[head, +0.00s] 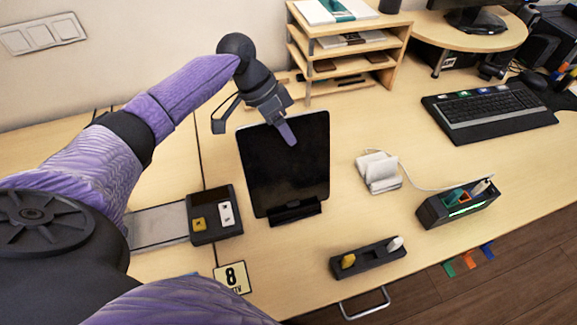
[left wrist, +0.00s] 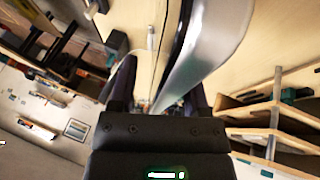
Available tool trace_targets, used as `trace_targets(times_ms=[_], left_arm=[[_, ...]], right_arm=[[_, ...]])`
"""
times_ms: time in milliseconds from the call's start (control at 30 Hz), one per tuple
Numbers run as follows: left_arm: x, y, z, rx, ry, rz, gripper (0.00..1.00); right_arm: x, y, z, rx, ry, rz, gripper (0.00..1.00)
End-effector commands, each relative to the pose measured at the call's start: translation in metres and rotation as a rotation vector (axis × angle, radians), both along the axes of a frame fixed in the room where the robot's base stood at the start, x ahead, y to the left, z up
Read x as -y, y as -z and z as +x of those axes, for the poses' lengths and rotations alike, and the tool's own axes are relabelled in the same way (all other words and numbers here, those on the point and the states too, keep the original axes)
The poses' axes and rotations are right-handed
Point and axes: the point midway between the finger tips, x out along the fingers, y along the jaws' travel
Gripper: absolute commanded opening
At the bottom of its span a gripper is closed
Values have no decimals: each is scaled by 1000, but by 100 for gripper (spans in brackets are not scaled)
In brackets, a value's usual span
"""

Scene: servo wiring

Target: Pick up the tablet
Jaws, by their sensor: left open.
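The tablet (head: 287,175), with a dark screen and thin pale rim, leans upright in a small black stand (head: 295,213) on the desk. My left gripper (head: 254,129) is open at the tablet's upper left corner. One finger lies across the screen side near the top; the other is out to the left of the tablet. In the left wrist view the tablet's silver edge (left wrist: 205,55) runs close to the gripper's jaws. I cannot tell whether a finger touches it. My right gripper is not in view.
A wooden shelf unit (head: 345,52) stands behind the tablet. A black tray with small connectors (head: 214,230) is at its left, a white cable box (head: 379,172) at its right. A black holder (head: 368,260) is in front; a keyboard (head: 488,112) lies at far right.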

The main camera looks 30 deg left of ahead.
Motion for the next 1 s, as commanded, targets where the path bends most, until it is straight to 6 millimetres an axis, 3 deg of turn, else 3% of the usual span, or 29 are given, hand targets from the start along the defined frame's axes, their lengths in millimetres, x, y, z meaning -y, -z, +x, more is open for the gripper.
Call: trace_targets(times_ms=[533, 800, 1000], left_arm=[[0, 5, 0, -1, 0, 1, 60], [0, 5, 0, 0, 0, 0, 3], [0, 4, 0, 1, 0, 1, 0]], right_arm=[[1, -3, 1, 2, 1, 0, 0], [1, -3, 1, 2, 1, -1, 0], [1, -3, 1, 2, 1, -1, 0]])
